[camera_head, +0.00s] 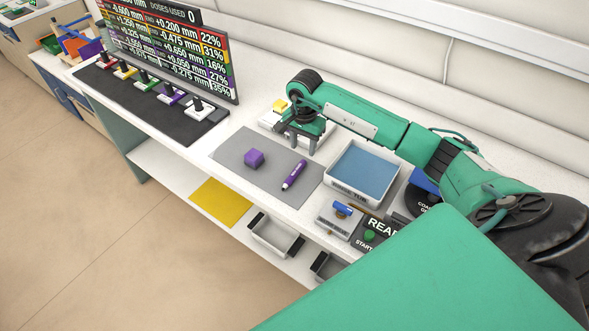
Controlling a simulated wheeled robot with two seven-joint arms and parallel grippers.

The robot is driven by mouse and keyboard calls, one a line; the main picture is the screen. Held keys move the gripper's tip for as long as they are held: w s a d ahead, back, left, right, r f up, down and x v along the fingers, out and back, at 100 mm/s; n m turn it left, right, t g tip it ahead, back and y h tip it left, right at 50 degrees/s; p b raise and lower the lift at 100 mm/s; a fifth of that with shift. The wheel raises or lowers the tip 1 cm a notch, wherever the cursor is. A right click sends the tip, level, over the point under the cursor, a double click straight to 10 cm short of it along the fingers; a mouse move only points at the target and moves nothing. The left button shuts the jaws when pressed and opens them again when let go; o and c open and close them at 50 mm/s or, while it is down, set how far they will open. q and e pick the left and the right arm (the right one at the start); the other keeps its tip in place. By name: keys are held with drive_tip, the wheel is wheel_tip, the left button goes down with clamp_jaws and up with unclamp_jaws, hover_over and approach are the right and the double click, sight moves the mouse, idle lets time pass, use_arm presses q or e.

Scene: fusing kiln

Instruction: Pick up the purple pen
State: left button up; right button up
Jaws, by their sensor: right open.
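The purple pen (294,176) lies on the grey mat (228,150) on the white bench, tilted in the picture with its upper end to the right. My right gripper (302,148) is above the back of the mat, up and slightly right of the pen, fingers pointing down. It is open and empty, apart from the pen. My left gripper is not in view.
A white tray with a blue floor (362,172) stands right of the mat. A white device with a yellow top (279,108) is behind the gripper. A control panel (369,236) sits front right. A dark strip with several coloured levers (150,102) and a display board (175,45) stand left.

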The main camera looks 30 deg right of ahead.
sight(302, 163)
drive_tip(key=shift+w+f, duration=0.2)
drive_tip(key=shift+f, duration=0.8)
drive_tip(key=shift+s+a+f+p, duration=0.1)
drive_tip(key=shift+f+p, duration=0.6)
drive_tip(key=shift+p, duration=0.3)
wheel_tip(302, 163, down, 3)
drive_tip(key=shift+f+p, duration=0.15)
drive_tip(key=shift+p, duration=0.65)
drive_tip(key=shift+f, duration=0.3)
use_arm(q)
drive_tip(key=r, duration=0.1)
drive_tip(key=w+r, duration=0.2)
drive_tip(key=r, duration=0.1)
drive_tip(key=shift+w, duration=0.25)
use_arm(e)
clamp_jaws()
